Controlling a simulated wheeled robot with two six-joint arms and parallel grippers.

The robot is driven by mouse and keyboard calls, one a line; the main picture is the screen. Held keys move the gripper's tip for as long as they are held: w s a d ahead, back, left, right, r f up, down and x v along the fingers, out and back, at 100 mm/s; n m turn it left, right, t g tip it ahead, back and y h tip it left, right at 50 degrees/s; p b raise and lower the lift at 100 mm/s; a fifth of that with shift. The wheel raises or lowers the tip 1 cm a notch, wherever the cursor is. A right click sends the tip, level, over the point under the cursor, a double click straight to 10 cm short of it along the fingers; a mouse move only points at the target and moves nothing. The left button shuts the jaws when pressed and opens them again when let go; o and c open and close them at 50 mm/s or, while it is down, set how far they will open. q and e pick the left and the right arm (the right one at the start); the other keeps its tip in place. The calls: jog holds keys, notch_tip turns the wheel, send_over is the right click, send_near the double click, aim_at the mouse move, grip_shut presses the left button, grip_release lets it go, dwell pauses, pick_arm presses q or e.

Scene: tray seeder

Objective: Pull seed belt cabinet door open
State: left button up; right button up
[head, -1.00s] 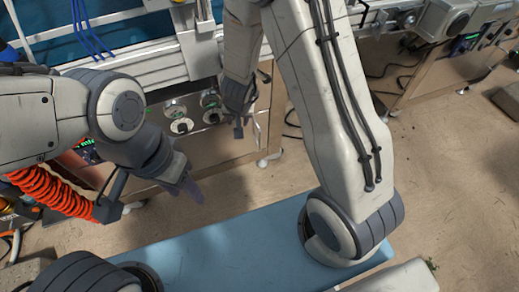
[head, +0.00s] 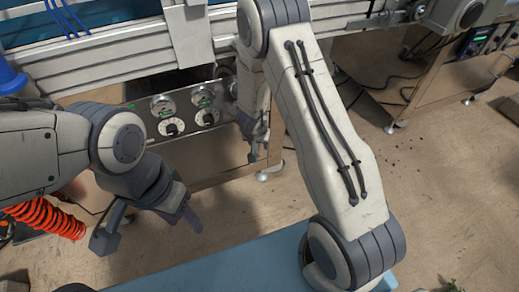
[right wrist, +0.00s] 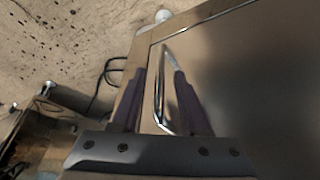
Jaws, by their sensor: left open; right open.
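The seed belt cabinet door is a flat brownish metal panel (right wrist: 250,85) filling the right of the right wrist view; it looks shut. Its bright bar handle (right wrist: 159,85) lies between the two dark fingers of my right gripper (right wrist: 158,105). The fingers are open, one on each side of the handle, and I cannot tell whether either touches it. In the head view my right gripper (head: 254,150) is at the right end of the cabinet front, where the handle is hard to make out. My left gripper (head: 190,217) is open and empty, apart from the cabinet.
A control panel with round dials (head: 172,126) sits above the door. A white frame rail (head: 110,72) runs above the panel. An orange coiled hose (head: 45,218) hangs at the left.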

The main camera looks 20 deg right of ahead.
jog(key=shift+w+f, duration=0.1)
jog(key=shift+f, duration=0.15)
grip_shut()
dwell(1.4)
